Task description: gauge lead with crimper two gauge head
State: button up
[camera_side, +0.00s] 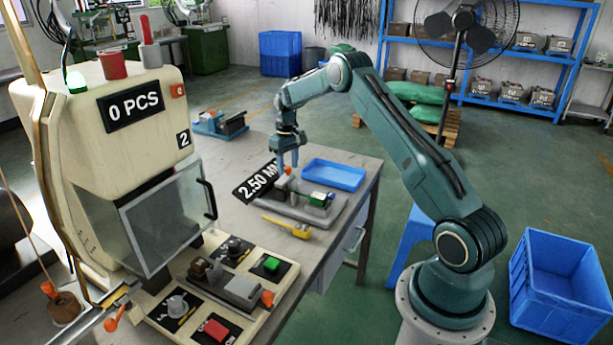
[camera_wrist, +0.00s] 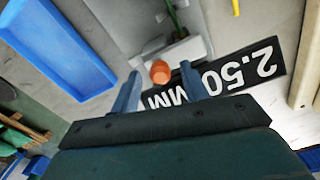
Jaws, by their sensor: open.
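My gripper (camera_side: 288,160) hangs over the grey gauge fixture (camera_side: 290,207) on the table. In the wrist view its two fingers (camera_wrist: 160,85) are apart with nothing held. An orange knob (camera_wrist: 160,71) shows between and just beyond the fingertips, beside a pale grey block (camera_wrist: 185,48). I cannot tell whether a finger touches the knob. The black 2.50 MM display (camera_side: 256,181) stands beside the fixture; the fingers partly cover it in the wrist view (camera_wrist: 240,72). A green part (camera_side: 318,198) sits on the fixture's right end. The crimper marked 2 (camera_side: 135,140) stands at left, reading 0 PCS. I cannot make out the lead.
A blue tray (camera_side: 334,175) lies behind the fixture, and a yellow tool (camera_side: 286,228) lies in front. The crimper's control panel (camera_side: 222,290) with red and green buttons fills the near left. A blue crate (camera_side: 562,285) stands on the floor at right.

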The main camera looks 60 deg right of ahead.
grip_shut()
jog(key=shift+d, duration=0.1)
jog(key=shift+w+d, duration=0.1)
jog(key=shift+d, duration=2.2)
jog(key=shift+c, duration=0.4)
grip_release()
jog(key=shift+d, duration=0.1)
jog(key=shift+o, duration=0.4)
